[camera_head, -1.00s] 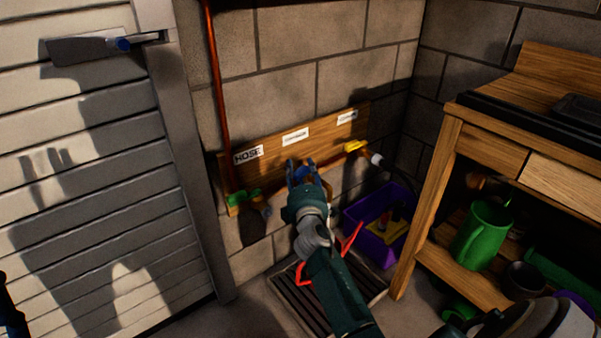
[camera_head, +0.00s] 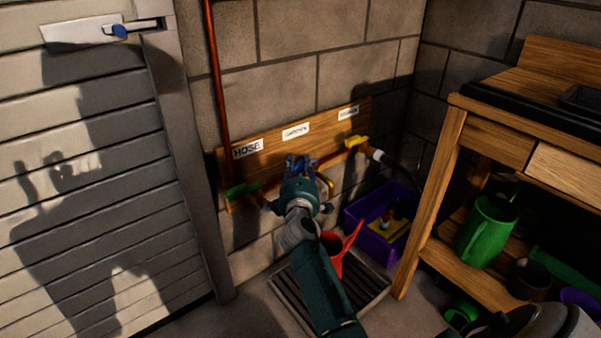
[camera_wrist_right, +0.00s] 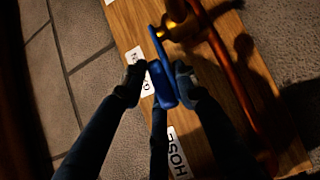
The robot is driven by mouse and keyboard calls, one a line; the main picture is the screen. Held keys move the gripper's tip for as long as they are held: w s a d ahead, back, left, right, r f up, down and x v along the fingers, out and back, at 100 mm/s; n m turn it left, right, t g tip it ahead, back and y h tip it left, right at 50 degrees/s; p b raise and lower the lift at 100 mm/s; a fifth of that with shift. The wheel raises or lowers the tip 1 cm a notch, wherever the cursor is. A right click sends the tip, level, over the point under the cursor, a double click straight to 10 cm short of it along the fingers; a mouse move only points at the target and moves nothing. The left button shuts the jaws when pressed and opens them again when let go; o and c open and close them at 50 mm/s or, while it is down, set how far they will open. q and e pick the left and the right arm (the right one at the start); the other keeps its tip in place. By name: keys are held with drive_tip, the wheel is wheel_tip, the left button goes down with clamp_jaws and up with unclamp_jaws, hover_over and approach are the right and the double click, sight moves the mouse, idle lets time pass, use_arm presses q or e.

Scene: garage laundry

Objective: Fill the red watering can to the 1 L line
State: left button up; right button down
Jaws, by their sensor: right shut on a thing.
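The red watering can (camera_head: 333,262) stands on the floor drain grate (camera_head: 374,287) below the taps, partly hidden behind my right arm. Its inside, water level and 1 L line cannot be made out. My right gripper (camera_head: 301,163) is at the middle tap on the wooden board (camera_head: 268,139). In the right wrist view its fingers (camera_wrist_right: 160,80) are shut on the blue tap handle (camera_wrist_right: 161,66), one on each side. No water stream can be made out.
A green-handled tap (camera_head: 241,190) is at left under the HOSE label, a yellow-handled tap (camera_head: 356,142) at right. A purple crate (camera_head: 372,240) stands right of the grate. The wooden bench (camera_head: 432,205) holds a green watering can (camera_head: 487,232) on its lower shelf.

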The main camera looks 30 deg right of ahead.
drive_tip(key=shift+w+r, duration=0.1)
drive_tip(key=shift+r, duration=0.15)
drive_tip(key=c, duration=1.5)
unclamp_jaws()
drive_tip(key=shift+o, duration=0.2)
drive_tip(key=shift+a+f, duration=0.1)
drive_tip(key=shift+s+a, duration=0.15)
drive_tip(key=shift+s, duration=0.15)
drive_tip(key=v, duration=1.1)
